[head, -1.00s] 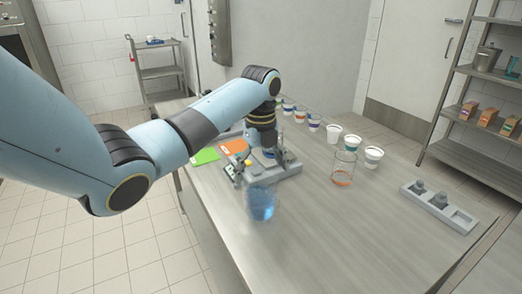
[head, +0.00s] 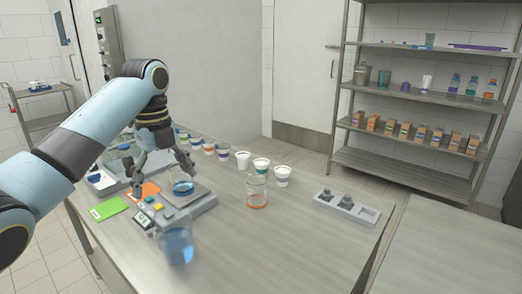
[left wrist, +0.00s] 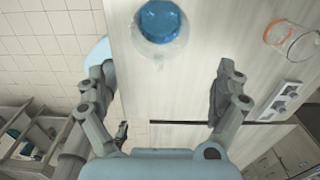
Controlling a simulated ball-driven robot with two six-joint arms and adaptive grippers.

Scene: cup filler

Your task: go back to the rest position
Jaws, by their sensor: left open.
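My left gripper (head: 163,175) is open and empty in the head view, its fingers spread above the grey scale (head: 203,206). A clear vessel with blue liquid (head: 183,188) stands on the scale, close below the right finger; I cannot tell if they touch. In the left wrist view the open fingers (left wrist: 165,88) have nothing between them, and a vessel of blue liquid (left wrist: 160,22) lies beyond them. A translucent blue beaker (head: 176,246) is at the table's front edge.
A clear beaker with an orange base (head: 257,190) stands mid-table, with several white cups (head: 261,166) behind it. A grey holder (head: 347,207) is at the right. Green (head: 108,208) and orange cards lie left of the scale. A stocked shelf (head: 420,165) stands behind. The table's front right is clear.

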